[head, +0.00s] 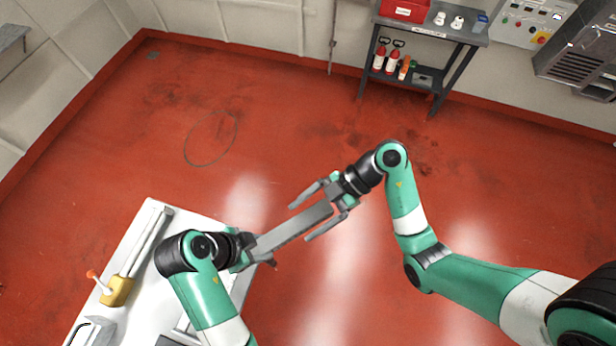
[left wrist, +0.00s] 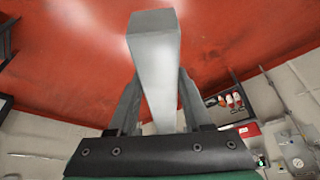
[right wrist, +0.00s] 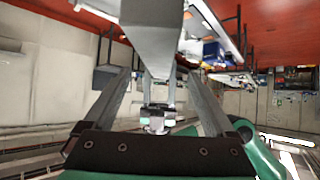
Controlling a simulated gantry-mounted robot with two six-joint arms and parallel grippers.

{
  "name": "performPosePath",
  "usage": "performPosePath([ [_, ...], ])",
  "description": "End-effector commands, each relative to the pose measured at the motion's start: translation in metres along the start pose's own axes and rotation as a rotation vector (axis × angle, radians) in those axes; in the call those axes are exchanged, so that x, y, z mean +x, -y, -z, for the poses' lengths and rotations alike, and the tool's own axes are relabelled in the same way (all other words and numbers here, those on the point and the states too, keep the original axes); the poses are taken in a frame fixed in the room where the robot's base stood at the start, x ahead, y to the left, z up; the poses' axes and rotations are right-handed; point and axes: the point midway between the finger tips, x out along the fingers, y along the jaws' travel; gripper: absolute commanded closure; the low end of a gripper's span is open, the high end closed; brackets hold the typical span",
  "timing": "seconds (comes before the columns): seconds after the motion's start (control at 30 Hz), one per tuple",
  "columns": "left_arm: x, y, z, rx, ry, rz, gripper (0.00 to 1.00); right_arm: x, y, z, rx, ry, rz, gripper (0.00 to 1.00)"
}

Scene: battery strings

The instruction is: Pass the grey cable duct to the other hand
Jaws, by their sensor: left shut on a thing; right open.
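The grey cable duct (head: 293,228) is a long straight bar held in the air, slanting up to the right in the head view. My left gripper (head: 256,247) is shut on its lower left end. In the left wrist view the duct (left wrist: 156,70) runs out from between my left fingers (left wrist: 155,100). My right gripper (head: 319,213) is open, with one finger on each side of the duct's upper right end and visible gaps. In the right wrist view the duct (right wrist: 152,35) comes in between my open right fingers (right wrist: 155,90). I cannot tell whether it touches the palm.
A white table (head: 140,225) with a yellow block (head: 117,291) and a grey rail lies at lower left. A dark shelf cart (head: 432,35) with a red bin (head: 403,10) and bottles stands at the back. The red floor between is mostly clear.

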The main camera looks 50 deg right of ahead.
Motion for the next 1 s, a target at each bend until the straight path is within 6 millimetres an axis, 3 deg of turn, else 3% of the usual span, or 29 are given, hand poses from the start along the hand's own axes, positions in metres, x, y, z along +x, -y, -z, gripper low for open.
performPosePath([
  [0.4, 0.000, 0.000, 0.000, 0.000, 0.000, 0.001, 1.00, 0.063, 0.001, 0.001, -0.004, -0.002, 0.003, 0.10],
  [0.77, 0.000, 0.000, 0.000, 0.000, 0.000, 0.001, 1.00, 0.072, 0.000, 0.001, -0.005, -0.002, -0.001, 0.10],
  [1.0, 0.000, 0.000, 0.000, 0.000, 0.000, 0.001, 1.00, 0.072, 0.000, 0.001, -0.005, -0.002, -0.001, 0.52],
])
